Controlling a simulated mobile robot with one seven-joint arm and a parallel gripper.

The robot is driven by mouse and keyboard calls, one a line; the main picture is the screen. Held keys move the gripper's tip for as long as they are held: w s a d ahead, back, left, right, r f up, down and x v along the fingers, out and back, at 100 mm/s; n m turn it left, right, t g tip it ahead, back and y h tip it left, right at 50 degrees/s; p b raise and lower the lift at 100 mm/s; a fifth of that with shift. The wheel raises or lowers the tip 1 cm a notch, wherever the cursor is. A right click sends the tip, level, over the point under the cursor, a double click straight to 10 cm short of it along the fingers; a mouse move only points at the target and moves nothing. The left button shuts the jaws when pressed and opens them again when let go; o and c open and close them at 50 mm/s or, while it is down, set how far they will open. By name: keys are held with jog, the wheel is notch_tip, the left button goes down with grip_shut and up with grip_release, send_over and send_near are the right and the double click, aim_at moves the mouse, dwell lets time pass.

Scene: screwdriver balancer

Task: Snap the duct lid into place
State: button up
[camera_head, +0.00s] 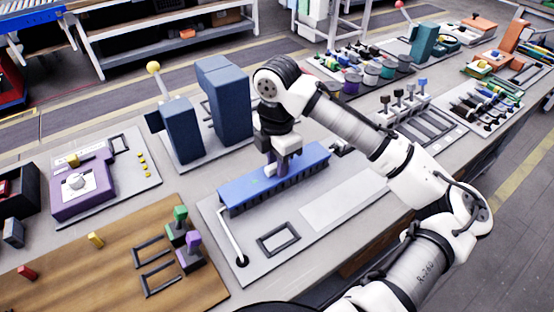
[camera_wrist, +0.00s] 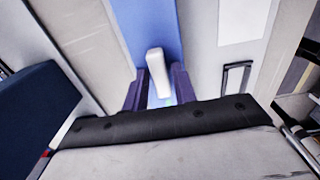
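The blue duct lid (camera_head: 307,160) lies along the top of the dark slotted duct (camera_head: 285,189) on a light grey board. Whether its edges are seated cannot be told. My gripper (camera_head: 277,165) points down at the middle of the lid. In the wrist view, the two dark purple fingers of my gripper (camera_wrist: 159,88) stand on either side of a white upright handle (camera_wrist: 155,62) and appear to touch it. The blue lid (camera_wrist: 148,22) runs beyond the handle in that view. My gripper and wrist hide part of the lid in the head view.
Dark blue blocks (camera_head: 224,100) stand close behind the duct. A white bent rod (camera_head: 232,238), a black rectangular frame (camera_head: 279,237) and a pale blank panel (camera_head: 343,203) are on the same board. Green and purple handled pieces (camera_head: 182,216) stand at the front left.

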jog(key=shift+o, duration=1.1)
notch_tip(320, 180, up, 14)
jog(key=shift+f, duration=0.15)
